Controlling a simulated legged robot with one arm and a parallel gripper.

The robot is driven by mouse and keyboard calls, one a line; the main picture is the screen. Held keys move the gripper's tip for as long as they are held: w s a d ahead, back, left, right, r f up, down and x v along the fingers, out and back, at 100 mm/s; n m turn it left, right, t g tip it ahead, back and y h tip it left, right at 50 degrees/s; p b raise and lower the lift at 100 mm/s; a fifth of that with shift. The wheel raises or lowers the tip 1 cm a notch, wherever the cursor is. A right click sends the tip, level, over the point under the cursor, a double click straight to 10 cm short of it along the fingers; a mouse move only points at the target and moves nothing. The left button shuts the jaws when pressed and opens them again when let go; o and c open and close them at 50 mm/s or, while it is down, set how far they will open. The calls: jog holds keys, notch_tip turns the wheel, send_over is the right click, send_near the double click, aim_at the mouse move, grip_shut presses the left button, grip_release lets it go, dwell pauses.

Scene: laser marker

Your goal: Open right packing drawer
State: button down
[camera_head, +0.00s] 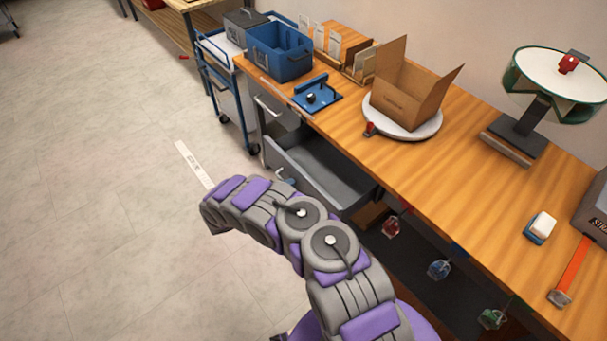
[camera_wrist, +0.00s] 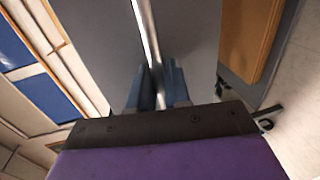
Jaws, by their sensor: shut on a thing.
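The right packing drawer (camera_head: 318,168) is a grey drawer under the wooden workbench. In the head view it stands pulled out, and its empty inside shows. My gripper (camera_wrist: 158,84) has two blue-grey fingers, one on each side of the drawer's light metal handle bar (camera_wrist: 146,30), and is shut on it. The grey drawer front (camera_wrist: 95,30) fills the middle of the wrist view behind the bar. In the head view my arm hides most of the gripper and the handle.
Another drawer (camera_head: 276,110) to the left looks shut. A blue cart (camera_head: 222,75) stands beyond it. The floor at left is mostly clear.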

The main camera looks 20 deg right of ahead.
jog(key=shift+s+a+f, duration=0.1)
jog(key=shift+s+a, duration=0.25)
jog(key=shift+a, duration=0.5)
jog(key=shift+s+a+f, duration=0.1)
jog(key=shift+s+a, duration=0.3)
jog(key=shift+a, duration=0.4)
jog(key=shift+s+a+f, duration=0.1)
jog(key=shift+s+a, duration=0.25)
jog(key=shift+a, duration=0.5)
jog(key=c, duration=1.3)
grip_release()
jog(key=shift+c, duration=0.2)
jog(key=shift+w+r, duration=0.1)
jog(key=shift+r, duration=0.1)
jog(key=p+v, duration=0.2)
jog(key=v, duration=1.5)
jog(key=shift+a, duration=0.2)
